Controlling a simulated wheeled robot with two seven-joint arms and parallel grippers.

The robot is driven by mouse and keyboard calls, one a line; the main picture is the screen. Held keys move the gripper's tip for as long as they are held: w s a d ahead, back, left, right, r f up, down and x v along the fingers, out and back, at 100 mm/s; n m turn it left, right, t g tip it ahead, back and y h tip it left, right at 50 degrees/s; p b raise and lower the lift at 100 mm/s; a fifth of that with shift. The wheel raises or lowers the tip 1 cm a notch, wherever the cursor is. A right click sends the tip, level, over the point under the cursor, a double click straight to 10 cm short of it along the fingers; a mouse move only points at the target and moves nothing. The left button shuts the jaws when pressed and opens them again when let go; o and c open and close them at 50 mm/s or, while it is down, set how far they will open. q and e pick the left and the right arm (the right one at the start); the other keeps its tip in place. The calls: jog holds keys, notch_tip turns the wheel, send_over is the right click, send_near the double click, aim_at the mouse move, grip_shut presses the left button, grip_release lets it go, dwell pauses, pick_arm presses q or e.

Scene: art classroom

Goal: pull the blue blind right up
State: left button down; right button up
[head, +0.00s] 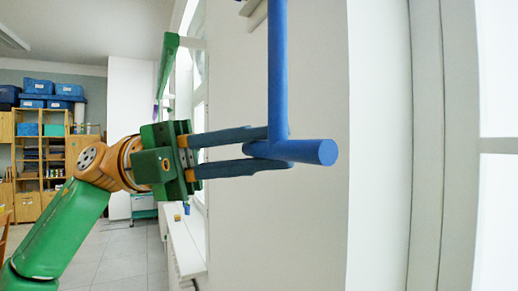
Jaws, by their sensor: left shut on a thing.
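The blue blind shows as a blue vertical rod (278,65) that comes down from the top edge of the head view. A short, thick blue crossbar (305,151) sits at its lower end, its round end facing me. My left gripper (264,148) reaches in from the left, with its long fingers pointing right. It is shut on the blue pull handle where the rod meets the crossbar. The fingertips hide part of the handle. My right gripper is out of view.
A white wall (310,220) stands behind the handle, with a bright window (498,210) at the right edge. A long green bar (168,60) hangs by a farther window. A white sill (185,245) runs below it. Shelves (42,150) with blue boxes stand far left; the floor between is clear.

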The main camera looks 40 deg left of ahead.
pick_arm(q)
jog(key=shift+a+r, duration=0.1)
jog(key=shift+r, duration=0.3)
jog(key=c, duration=0.8)
grip_release()
jog(key=shift+f, duration=0.1)
jog(key=shift+s+a+f, duration=0.1)
jog(key=shift+a, duration=0.2)
jog(key=v, duration=0.6)
jog(key=shift+s+a+b, duration=0.2)
jog(key=shift+a+b, duration=0.05)
jog(key=shift+b, duration=0.15)
jog(key=shift+d, duration=0.1)
